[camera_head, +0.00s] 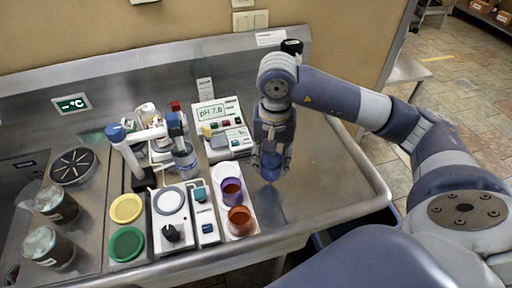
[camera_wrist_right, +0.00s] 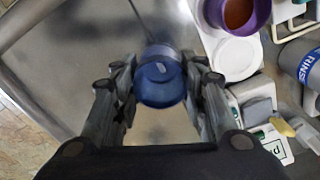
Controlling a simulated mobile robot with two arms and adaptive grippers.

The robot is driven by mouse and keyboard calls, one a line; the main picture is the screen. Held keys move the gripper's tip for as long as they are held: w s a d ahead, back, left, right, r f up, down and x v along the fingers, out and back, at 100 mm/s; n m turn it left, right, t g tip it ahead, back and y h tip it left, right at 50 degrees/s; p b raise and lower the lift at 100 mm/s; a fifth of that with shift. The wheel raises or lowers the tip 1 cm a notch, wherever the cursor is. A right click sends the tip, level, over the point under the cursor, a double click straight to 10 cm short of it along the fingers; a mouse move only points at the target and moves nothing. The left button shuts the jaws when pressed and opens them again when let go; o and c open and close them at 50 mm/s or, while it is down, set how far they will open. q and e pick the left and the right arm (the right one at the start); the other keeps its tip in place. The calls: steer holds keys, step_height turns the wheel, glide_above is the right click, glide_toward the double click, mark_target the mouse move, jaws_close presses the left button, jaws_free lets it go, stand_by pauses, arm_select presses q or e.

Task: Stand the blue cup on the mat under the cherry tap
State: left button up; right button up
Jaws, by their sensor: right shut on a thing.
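My right gripper (camera_head: 270,170) is shut on the blue cup (camera_head: 271,161), with its fingers on either side of it. The gripper points down over the steel bench, right of the white tray. A blue reflection shows on the steel below the cup; I cannot tell how high it is held. The right wrist view shows the cup (camera_wrist_right: 160,84) between the fingertips (camera_wrist_right: 160,90). A round yellow mat (camera_head: 126,208) and a round green mat (camera_head: 126,245) lie at the front left. I cannot pick out a tap marked cherry. My left gripper is not in view.
A purple cup (camera_head: 231,189) and an orange cup (camera_head: 240,220) stand on the white tray (camera_head: 226,170). A pH meter (camera_head: 222,127), a rinse bottle (camera_head: 185,160) and a small scale (camera_head: 170,236) stand further left. Two dark jars (camera_head: 56,204) (camera_head: 48,248) are at far left. Bare steel lies right of my gripper.

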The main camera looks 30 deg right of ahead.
steer(key=w+p, duration=0.1)
steer(key=w, duration=0.5)
steer(key=shift+f+p, duration=0.2)
steer(key=shift+p, duration=0.2)
steer(key=shift+w+f, duration=0.15)
steer(key=shift+w, duration=0.35)
step_height(320, 180, down, 3)
steer(key=shift+s+r+p, duration=0.1)
steer(key=shift+r+p, duration=0.1)
steer(key=shift+p, duration=0.75)
steer(key=shift+f, duration=0.3)
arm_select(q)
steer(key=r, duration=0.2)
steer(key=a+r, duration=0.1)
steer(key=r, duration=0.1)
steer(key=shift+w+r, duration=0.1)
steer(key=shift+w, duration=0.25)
arm_select(e)
steer(key=shift+f, duration=0.15)
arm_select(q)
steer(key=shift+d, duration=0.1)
arm_select(e)
steer(key=shift+f, duration=0.1)
steer(key=shift+f+b, duration=0.1)
steer(key=shift+b, duration=0.2)
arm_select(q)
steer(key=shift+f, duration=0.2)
arm_select(e)
steer(key=o, duration=0.6)
steer(key=shift+c, duration=0.2)
